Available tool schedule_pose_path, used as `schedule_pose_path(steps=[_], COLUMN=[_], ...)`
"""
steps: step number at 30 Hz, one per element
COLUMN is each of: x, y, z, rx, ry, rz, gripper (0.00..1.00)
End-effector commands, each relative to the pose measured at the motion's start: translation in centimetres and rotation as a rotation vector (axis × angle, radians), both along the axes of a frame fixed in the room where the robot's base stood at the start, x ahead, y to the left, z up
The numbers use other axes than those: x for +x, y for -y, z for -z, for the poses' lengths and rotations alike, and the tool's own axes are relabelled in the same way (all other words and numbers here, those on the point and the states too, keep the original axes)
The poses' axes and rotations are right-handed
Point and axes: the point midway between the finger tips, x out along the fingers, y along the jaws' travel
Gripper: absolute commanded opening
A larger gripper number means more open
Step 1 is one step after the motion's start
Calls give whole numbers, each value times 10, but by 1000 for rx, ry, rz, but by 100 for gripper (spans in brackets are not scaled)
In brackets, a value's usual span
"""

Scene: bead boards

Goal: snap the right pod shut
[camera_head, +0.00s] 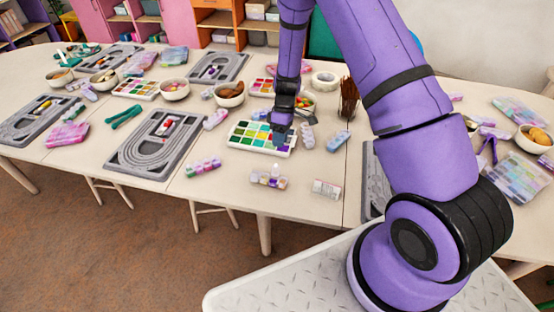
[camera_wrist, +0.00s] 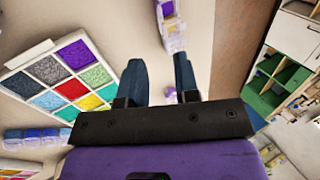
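Several small bead pods in strips lie along the table's front edge. One strip (camera_head: 268,179) has white and purple parts standing up, perhaps a raised lid. Another strip (camera_head: 203,167), with pink and green pods, lies to its left. I cannot tell for certain which is the right pod. My gripper (camera_head: 281,128) hangs over the right part of the colour palette (camera_head: 245,137), behind the first strip. In the wrist view my gripper's two dark blue fingers (camera_wrist: 160,70) are apart with nothing held. A pale strip with purple parts (camera_wrist: 172,28) lies beyond the fingertips.
A white box (camera_head: 327,188) lies right of the strips, and a blue strip (camera_head: 338,140) behind it. A grey bead board (camera_head: 130,158) lies left. Bowls (camera_head: 229,95) and a brush cup (camera_head: 348,100) stand behind. Bare table lies around the front strips.

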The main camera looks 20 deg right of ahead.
Motion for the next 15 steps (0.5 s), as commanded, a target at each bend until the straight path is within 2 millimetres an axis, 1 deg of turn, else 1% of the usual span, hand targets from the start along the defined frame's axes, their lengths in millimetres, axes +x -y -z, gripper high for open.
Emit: schedule_pose_path(steps=[1,6,10,15], x=[-4,-13,-19,-23], y=[-3,-11,-16,-20], z=[10,37,52,64], rx=[1,-1,0,0], ry=[-3,-2,-1,0], rz=[-1,-1,-1,-1], gripper=[29,29,29,29])
